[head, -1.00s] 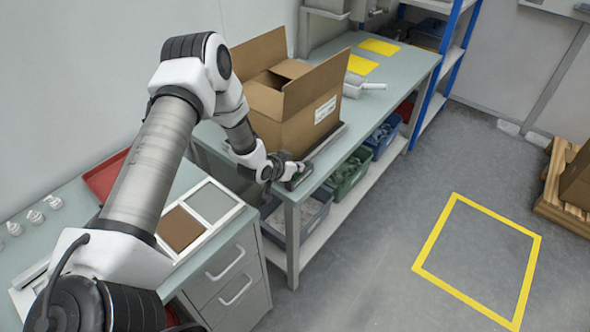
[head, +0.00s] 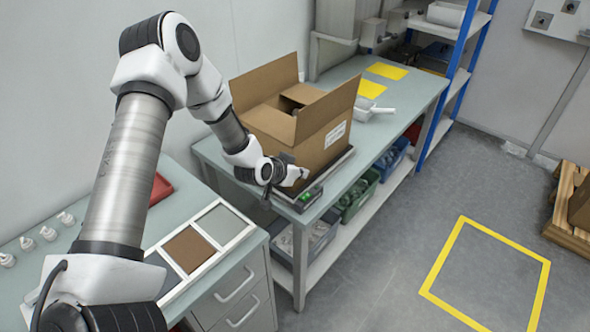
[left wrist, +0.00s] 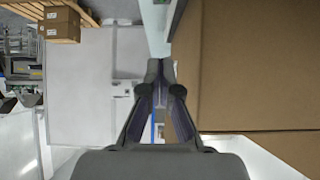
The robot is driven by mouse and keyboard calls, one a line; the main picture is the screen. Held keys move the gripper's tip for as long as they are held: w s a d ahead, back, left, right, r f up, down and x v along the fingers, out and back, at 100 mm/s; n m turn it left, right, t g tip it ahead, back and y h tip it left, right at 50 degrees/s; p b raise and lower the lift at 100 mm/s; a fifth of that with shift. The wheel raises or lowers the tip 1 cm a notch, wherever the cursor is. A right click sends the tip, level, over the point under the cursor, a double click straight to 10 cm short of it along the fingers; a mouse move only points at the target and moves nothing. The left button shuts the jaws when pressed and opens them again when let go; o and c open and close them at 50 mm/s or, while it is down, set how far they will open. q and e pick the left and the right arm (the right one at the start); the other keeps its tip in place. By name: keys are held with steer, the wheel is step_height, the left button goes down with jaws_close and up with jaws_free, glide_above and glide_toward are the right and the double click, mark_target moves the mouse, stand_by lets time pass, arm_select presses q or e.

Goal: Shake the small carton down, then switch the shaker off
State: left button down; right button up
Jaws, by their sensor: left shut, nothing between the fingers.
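A brown open-topped carton (head: 320,146) stands upright with its flaps raised on the shaker (head: 329,180), a dark flat plate on the bench. The shaker's front control end shows a small green light (head: 313,194). My left gripper (head: 304,174) is shut and empty, beside the carton's near lower corner and above the control end. In the left wrist view, the closed fingers (left wrist: 161,72) are in the middle, the carton (left wrist: 250,65) fills the right side, and a bit of green shows at the top edge. My right gripper is out of view.
The bench (head: 368,137) holds a white scoop (head: 372,110) and yellow sheets (head: 387,71) behind the carton. Green and blue bins (head: 358,195) sit below. A nearer table holds a framed tray (head: 208,243). The floor at right is open, with a yellow outline.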

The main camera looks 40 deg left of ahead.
arm_select(q)
steer(key=shift+s+r, duration=0.5)
steer(key=shift+r, duration=0.2)
steer(key=shift+s+r, duration=0.5)
steer(key=shift+r, duration=0.15)
